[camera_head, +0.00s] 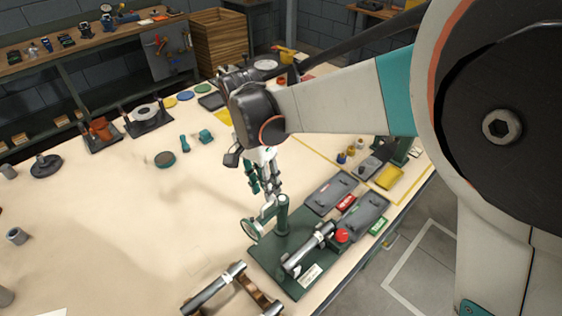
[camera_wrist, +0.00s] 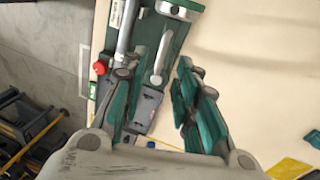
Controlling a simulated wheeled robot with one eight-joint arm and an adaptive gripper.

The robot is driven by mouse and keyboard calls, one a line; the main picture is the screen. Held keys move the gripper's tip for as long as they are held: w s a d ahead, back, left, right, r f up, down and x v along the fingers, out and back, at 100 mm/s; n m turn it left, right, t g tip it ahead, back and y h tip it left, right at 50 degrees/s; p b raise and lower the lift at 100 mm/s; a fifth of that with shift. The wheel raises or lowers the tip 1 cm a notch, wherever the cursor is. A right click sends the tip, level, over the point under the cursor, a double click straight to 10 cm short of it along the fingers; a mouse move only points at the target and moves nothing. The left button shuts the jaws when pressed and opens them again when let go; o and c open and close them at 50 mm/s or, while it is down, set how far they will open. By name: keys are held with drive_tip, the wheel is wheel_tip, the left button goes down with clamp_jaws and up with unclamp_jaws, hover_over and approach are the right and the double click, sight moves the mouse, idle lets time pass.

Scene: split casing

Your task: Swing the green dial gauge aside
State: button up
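The green dial gauge (camera_head: 253,227) is a round dial on a short arm from an upright green post (camera_head: 283,212). The post stands on a dark green base plate (camera_head: 276,255) near the table's right edge. In the wrist view the post's round top (camera_wrist: 180,9) shows at the upper edge, but I cannot make out the dial there. My gripper (camera_head: 264,190) hangs above the table, just behind the post in the head view. In the wrist view its two green fingers (camera_wrist: 174,65) stand apart. A light grey bar (camera_wrist: 162,60) shows between them, with no visible grip on it.
A silver shaft (camera_head: 309,248) and a red knob (camera_head: 342,236) are on the base plate. Grey trays (camera_head: 331,193) lie behind it. Another shaft on a wooden cradle (camera_head: 215,288) lies in front. The table's left middle (camera_head: 110,225) is mostly clear.

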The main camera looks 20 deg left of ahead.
wheel_tip(320, 180, up, 8)
drive_tip(key=a, duration=0.1)
drive_tip(key=shift+w+a+r, duration=0.2)
drive_tip(key=shift+w+a, duration=0.05)
drive_tip(key=shift+w, duration=0.1)
drive_tip(key=shift+w+d, duration=0.1)
